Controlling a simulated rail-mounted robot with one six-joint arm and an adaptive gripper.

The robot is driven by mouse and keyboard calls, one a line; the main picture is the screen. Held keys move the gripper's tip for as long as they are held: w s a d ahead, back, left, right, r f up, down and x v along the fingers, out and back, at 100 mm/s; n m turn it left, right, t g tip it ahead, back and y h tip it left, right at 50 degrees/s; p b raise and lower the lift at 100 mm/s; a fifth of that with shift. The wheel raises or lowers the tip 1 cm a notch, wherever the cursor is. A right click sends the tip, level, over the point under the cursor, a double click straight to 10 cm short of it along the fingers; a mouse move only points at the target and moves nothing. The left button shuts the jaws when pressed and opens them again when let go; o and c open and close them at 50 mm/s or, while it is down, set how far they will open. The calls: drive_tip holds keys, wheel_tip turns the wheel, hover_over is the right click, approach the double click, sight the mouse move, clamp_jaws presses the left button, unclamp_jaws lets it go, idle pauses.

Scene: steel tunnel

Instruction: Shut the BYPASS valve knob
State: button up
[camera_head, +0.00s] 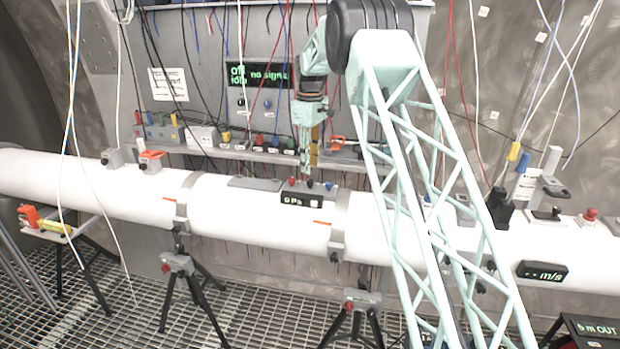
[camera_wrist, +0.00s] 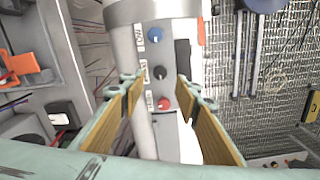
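In the wrist view a grey panel on the white pipe carries a blue knob (camera_wrist: 155,34), a black knob (camera_wrist: 159,72) and a red knob (camera_wrist: 164,103), each beside a small white label. The labels are too small to read surely, so I cannot tell which knob is BYPASS. My gripper (camera_wrist: 161,84) is open, its yellow-lined fingers on either side of the panel, with the black and red knobs showing between them. No contact shows. In the head view my gripper (camera_head: 312,166) points down just above the knob panel (camera_head: 312,187) on the pipe.
A black display (camera_head: 302,200) sits on the pipe front below the knobs. Cables hang across the scene. An orange item (camera_wrist: 18,66) lies left in the wrist view.

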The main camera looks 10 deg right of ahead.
sight(310, 180)
drive_tip(key=shift+f, duration=3.2)
drive_tip(key=shift+c, duration=0.4)
drive_tip(key=c, duration=0.8)
